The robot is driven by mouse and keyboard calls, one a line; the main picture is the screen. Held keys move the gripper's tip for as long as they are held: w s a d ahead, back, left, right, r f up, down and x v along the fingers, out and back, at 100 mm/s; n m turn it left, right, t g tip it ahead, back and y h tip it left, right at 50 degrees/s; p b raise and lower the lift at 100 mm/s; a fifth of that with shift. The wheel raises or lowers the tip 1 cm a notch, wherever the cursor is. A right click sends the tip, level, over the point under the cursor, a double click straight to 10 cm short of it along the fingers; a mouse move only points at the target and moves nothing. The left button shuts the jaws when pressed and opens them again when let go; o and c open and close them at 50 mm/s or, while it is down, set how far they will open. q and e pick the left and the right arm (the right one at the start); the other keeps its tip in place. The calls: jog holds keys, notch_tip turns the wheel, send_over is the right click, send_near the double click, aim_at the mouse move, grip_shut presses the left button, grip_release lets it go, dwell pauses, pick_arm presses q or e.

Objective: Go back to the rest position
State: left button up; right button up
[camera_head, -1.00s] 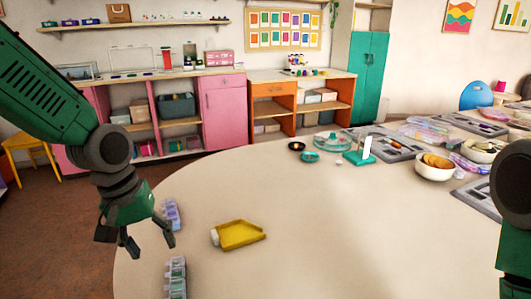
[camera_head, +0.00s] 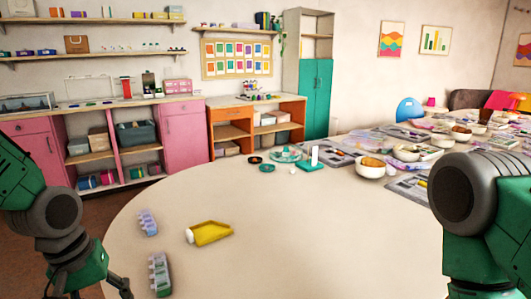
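My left gripper (camera_head: 98,287) hangs at the lower left, left of the table's edge, with its fingers spread apart and nothing seen between them. Its lower part is cut off by the frame. My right arm shows at the right edge, and its gripper is out of view. The round cream table (camera_head: 300,240) fills the middle.
At the table's back stand a teal stand (camera_head: 312,162), a clear round dish (camera_head: 286,154) and a white bowl of orange pieces (camera_head: 371,167). Grey bead boards (camera_head: 408,187) and several boxes crowd the right back. The table's centre and front are clear.

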pick_arm(q)
jog(key=s+f+m+y, duration=0.1)
jog(key=s+f+m, duration=0.4)
jog(key=s+f, duration=1.5)
notch_tip(320, 180, down, 4)
jog(key=shift+s+f+y, duration=0.15)
jog(key=shift+s+y, duration=0.2)
jog(key=shift+y, duration=0.05)
jog(key=shift+d, duration=0.1)
